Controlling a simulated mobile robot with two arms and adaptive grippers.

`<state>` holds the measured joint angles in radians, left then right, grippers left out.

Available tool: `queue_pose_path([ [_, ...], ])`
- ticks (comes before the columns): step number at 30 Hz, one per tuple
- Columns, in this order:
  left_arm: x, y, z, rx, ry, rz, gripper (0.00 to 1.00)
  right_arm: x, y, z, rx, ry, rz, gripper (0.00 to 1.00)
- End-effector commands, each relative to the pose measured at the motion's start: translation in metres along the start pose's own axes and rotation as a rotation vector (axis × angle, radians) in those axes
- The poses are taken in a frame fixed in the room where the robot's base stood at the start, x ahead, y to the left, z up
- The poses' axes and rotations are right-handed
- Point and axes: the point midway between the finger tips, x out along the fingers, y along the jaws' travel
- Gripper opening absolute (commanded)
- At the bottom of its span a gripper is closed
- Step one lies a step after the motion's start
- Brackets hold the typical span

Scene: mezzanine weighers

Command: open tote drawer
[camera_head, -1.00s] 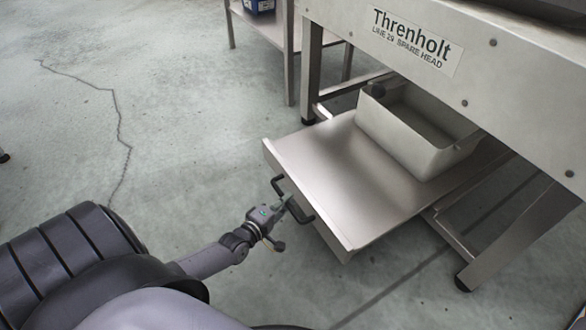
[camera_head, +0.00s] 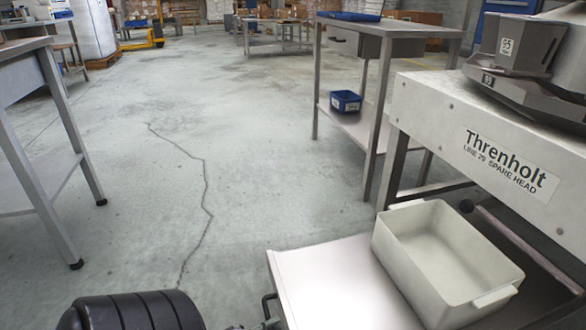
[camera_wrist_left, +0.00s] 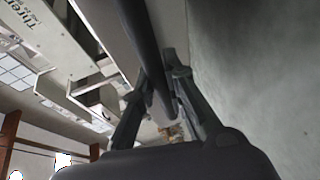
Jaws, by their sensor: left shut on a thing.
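The tote drawer (camera_head: 320,284) is a flat metal tray standing out from under the Threnholt frame. The drawer's black handle (camera_head: 267,304) shows at the bottom of the head view. It is also the dark bar (camera_wrist_left: 146,38) in the left wrist view. My left gripper (camera_wrist_left: 160,85) has its fingers on both sides of this bar and is shut on it. In the head view only a sliver of that gripper shows at the bottom edge. My right gripper is not in view.
The Threnholt frame (camera_head: 440,112) with a weigher head stands at right. A metal side table (camera_head: 400,31) with a blue bin (camera_head: 346,101) on its lower shelf stands behind. Another table (camera_head: 30,70) is at left. The cracked concrete floor (camera_head: 130,200) between is open.

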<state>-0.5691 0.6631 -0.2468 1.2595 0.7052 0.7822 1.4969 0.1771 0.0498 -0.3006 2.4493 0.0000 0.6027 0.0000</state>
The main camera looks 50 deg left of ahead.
Motion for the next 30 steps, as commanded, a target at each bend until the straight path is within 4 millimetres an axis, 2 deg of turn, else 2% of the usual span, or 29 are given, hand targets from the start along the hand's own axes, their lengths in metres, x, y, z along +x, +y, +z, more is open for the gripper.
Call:
queue_pose_path([
  [3, -0.021, -0.005, -0.008, 0.004, -0.001, -0.005, 0.00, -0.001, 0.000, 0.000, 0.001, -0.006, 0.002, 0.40],
  [9, -0.042, -0.010, -0.017, 0.002, -0.001, -0.003, 0.00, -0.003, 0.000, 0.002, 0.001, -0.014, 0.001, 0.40],
  [15, -0.050, -0.011, -0.020, 0.002, 0.000, -0.002, 0.00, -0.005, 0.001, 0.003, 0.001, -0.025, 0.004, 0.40],
  [26, -0.051, -0.012, -0.021, 0.002, 0.000, -0.001, 0.00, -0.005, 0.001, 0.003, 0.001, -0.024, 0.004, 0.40],
  [27, -0.050, -0.012, -0.021, 0.002, 0.000, -0.001, 0.14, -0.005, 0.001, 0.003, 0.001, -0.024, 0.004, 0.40],
  [30, -0.050, -0.011, -0.021, 0.001, 0.000, -0.001, 0.21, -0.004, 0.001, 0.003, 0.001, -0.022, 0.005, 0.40],
])
